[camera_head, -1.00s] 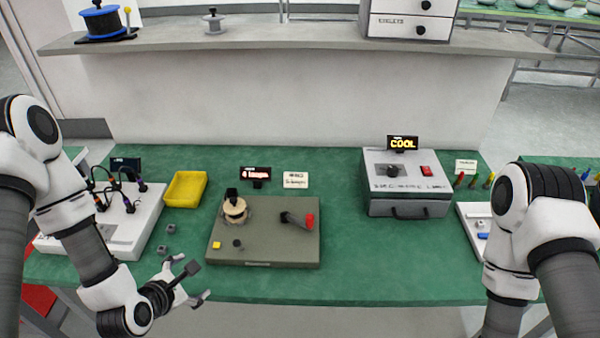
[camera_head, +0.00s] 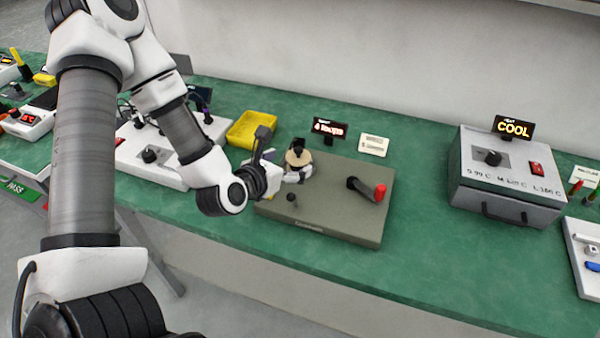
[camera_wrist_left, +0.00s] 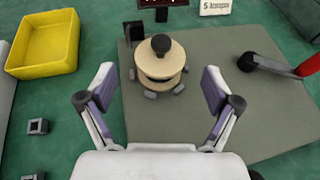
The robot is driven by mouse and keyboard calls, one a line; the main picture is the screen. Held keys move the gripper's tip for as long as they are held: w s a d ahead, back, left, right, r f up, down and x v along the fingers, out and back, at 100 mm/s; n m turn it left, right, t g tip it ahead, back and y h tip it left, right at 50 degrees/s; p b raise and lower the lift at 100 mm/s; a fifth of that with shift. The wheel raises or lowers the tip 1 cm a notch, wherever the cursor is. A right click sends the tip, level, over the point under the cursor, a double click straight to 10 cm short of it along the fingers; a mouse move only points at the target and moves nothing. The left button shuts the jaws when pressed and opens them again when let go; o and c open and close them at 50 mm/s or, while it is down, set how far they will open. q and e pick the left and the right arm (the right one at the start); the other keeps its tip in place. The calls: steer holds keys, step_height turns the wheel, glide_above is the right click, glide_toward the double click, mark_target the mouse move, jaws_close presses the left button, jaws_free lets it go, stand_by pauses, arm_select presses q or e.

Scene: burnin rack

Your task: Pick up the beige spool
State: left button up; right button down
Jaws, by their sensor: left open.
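The beige spool (camera_head: 299,158) sits upright on the grey-green base plate (camera_head: 330,222), with a black knob on top. It also shows in the left wrist view (camera_wrist_left: 160,66), just beyond the fingertips and centred between them. My left gripper (camera_wrist_left: 158,88) is open and empty, its two fingers spread on either side of the line to the spool. In the head view my left gripper (camera_head: 278,168) reaches the plate from the left and partly covers the spool's near side. I cannot tell whether a finger touches the spool. My right gripper is not in view.
A crank with a red handle (camera_head: 380,191) stands on the plate to the right of the spool. A yellow tray (camera_head: 243,131) lies behind left. A display (camera_head: 329,129) and a small sign (camera_head: 374,145) stand behind the plate. A grey box (camera_head: 505,185) is at the right.

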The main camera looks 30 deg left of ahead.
mark_target(294, 161)
arm_select(q)
steer(key=x, duration=0.5)
steer(key=shift+d+f, duration=0.1)
steer(key=shift+f, duration=0.05)
steer(key=shift+s, duration=0.1)
steer(key=c, duration=1.2)
steer(key=shift+c, duration=0.2)
